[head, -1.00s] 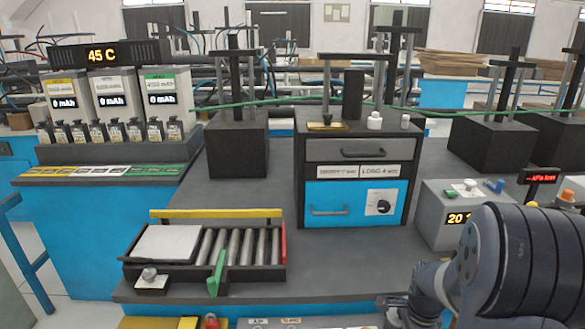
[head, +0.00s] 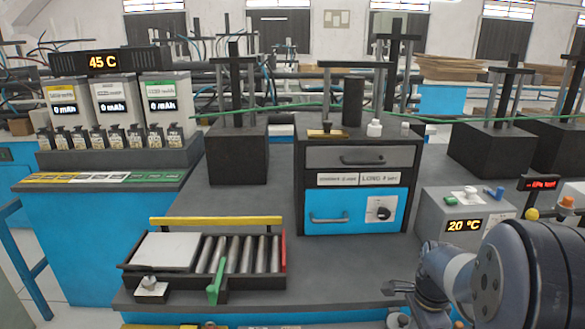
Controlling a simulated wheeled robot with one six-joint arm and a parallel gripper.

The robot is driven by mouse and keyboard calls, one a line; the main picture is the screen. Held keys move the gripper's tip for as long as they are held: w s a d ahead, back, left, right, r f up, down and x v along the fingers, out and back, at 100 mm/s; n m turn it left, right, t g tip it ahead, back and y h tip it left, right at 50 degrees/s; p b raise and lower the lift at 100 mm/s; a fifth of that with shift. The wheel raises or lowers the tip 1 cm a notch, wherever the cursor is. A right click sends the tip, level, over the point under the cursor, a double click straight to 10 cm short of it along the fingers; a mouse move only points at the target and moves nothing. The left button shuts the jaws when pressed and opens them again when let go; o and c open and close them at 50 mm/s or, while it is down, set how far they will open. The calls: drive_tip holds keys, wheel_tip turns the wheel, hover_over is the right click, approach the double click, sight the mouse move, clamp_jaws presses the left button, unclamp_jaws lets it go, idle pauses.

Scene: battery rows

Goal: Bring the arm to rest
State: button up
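My arm comes in at the lower right of the head view, in front of the bench. My gripper (head: 392,289) is at its end, near the bench's front edge, pointing left. It is small and dark, and I cannot make out whether its fingers are apart. I see nothing held in it.
A roller tray (head: 200,285) with a green lever (head: 217,277) sits left of my gripper. A black cabinet with a blue drawer (head: 340,208) stands behind it. A grey box reading 20 °C (head: 450,213) is close behind my arm. Bare bench top (head: 330,270) lies between.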

wheel_tip(320, 180, down, 7)
drive_tip(key=shift+s+f, duration=0.1)
drive_tip(key=shift+s, duration=0.05)
drive_tip(key=shift+r+n, duration=0.2)
drive_tip(key=shift+n, duration=0.6)
drive_tip(key=n, duration=0.4)
drive_tip(key=shift+n, duration=1.9)
